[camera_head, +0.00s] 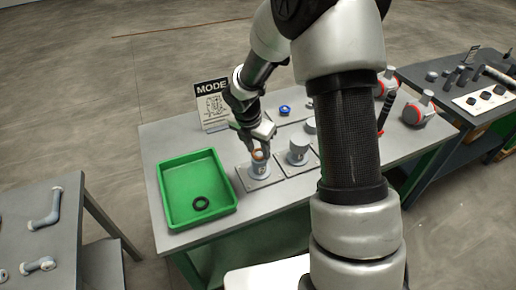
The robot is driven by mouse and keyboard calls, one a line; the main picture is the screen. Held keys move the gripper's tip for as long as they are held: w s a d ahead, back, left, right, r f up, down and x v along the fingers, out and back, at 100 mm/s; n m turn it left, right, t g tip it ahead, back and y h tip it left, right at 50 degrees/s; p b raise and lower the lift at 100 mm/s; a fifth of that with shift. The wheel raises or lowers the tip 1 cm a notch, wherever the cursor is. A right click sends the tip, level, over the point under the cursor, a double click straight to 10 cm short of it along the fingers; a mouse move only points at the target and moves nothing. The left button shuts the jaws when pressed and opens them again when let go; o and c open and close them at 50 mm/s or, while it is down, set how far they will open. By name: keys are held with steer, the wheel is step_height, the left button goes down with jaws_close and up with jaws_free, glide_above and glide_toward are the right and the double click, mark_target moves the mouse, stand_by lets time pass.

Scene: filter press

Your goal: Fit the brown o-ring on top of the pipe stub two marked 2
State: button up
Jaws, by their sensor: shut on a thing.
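My gripper (258,141) points down over the left pipe stub (256,171), a grey cylinder on a light square plate. It is shut on the brown o-ring (258,155), which shows as a small orange-brown band at the stub's top. I cannot tell whether the ring touches the stub or hangs just above it. A second grey pipe stub (298,153) stands upright to the right on its own plate. The marks on the stubs are too small to read surely.
A green tray (164,190) with a black ring (201,204) lies left of the stubs. A sign headed MODE (211,104) stands behind. A blue part (285,110) lies at the back. Red-and-white parts (418,110) stand right. My arm hides the table's middle right.

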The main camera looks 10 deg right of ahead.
steer(key=shift+f, duration=0.2)
steer(key=o, duration=1)
steer(key=shift+r, duration=0.1)
